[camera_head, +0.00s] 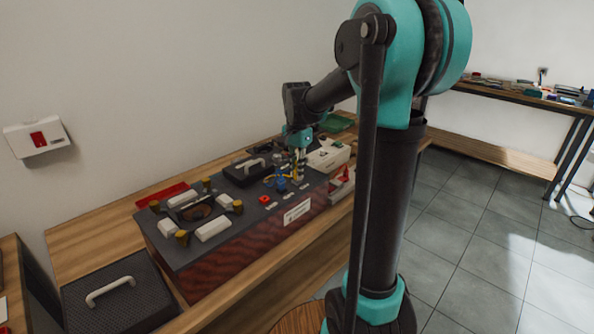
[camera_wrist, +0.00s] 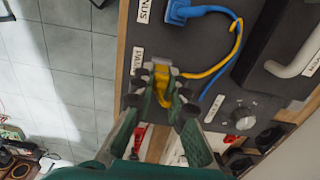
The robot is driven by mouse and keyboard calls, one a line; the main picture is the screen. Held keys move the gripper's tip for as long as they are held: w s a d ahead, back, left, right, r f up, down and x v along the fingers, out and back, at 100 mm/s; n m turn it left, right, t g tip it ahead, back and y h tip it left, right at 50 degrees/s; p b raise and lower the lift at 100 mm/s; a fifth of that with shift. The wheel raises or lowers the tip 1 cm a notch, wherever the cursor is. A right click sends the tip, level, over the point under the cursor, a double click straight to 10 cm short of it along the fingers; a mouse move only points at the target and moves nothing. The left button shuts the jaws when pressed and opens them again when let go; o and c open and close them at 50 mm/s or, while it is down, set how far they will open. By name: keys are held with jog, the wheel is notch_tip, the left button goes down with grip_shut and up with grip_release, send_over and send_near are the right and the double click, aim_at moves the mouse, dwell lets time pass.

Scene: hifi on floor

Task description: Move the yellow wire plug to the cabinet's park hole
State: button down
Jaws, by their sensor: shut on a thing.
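The cabinet (camera_head: 240,196) is a dark box with a grey top and reddish-brown front, standing on a wooden bench. My gripper (camera_head: 299,178) points down over its top near the front right edge. In the wrist view my gripper (camera_wrist: 164,92) is shut on the yellow plug (camera_wrist: 161,84), just beside a white label (camera_wrist: 137,61) that seems to read PARK. The yellow wire (camera_wrist: 225,58) curves from the plug toward the blue plug (camera_wrist: 179,11). The park hole is hidden under the plug and fingers; I cannot tell if the plug is seated.
A knob (camera_wrist: 243,118) and a white handle (camera_wrist: 296,53) on a black cover stand to the right in the wrist view. A blue wire (camera_wrist: 213,105) lies nearby. A red tray (camera_head: 162,194) is behind the cabinet; a black case (camera_head: 120,297) is to its left.

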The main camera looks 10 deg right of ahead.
dwell(0.3)
jog(key=c, duration=1.4)
grip_release()
jog(key=shift+c, duration=0.2)
notch_tip(320, 180, up, 17)
